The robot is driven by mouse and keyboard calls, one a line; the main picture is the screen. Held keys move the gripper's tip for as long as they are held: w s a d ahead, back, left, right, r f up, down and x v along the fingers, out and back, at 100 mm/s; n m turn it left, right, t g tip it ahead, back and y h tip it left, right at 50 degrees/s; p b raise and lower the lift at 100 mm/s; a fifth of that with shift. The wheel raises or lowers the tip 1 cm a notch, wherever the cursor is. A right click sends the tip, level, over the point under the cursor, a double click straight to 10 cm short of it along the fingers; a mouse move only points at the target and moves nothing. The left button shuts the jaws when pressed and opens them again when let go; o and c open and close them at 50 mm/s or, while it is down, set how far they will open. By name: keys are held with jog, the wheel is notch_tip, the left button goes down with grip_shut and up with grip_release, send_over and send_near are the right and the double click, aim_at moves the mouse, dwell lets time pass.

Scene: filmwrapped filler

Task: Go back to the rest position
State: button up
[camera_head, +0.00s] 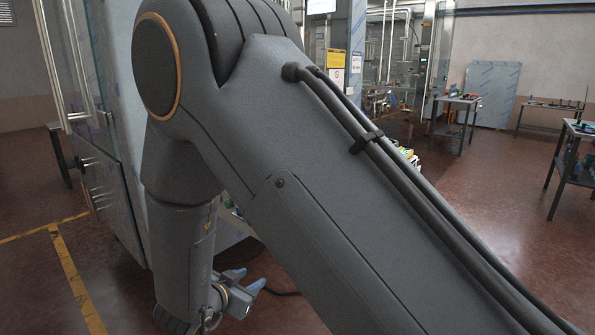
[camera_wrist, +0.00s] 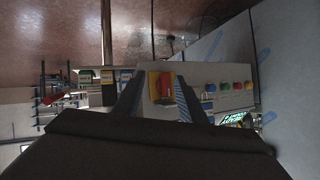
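My gripper (camera_head: 245,279) shows low in the head view, with blue fingertips held apart beyond the wrist of my bent arm. In the wrist view my gripper (camera_wrist: 158,98) has its two fingers spread, one on each side of a red round knob on a yellow plate (camera_wrist: 166,84). Nothing is seen held between the fingers. The knob sits on a light grey control panel (camera_wrist: 205,76) that also carries several small coloured buttons. I cannot tell how far the fingertips are from the panel.
A tall metal-clad cabinet (camera_head: 112,130) with long handles stands at the left. A small table (camera_head: 456,102) and another dark table (camera_head: 572,160) stand at the right. Yellow tape (camera_head: 75,280) marks the floor at the lower left. Red-brown floor (camera_head: 500,200) is open at the right.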

jog(key=w+d+r+n+g+y, duration=0.25)
jog(key=d+r+g+y, duration=0.2)
jog(key=d, duration=0.45)
jog(key=s+d+r+n+g, duration=0.1)
jog(key=s+d+n+g, duration=0.1)
jog(key=s+d, duration=0.9)
jog(key=s+d+r+n+g, duration=0.1)
jog(key=s+d+g, duration=0.4)
jog(key=s+d, duration=0.6)
jog(key=shift+s+d+r+n+h, duration=0.35)
jog(key=shift+s+d+r, duration=0.05)
jog(key=shift+s+r, duration=0.2)
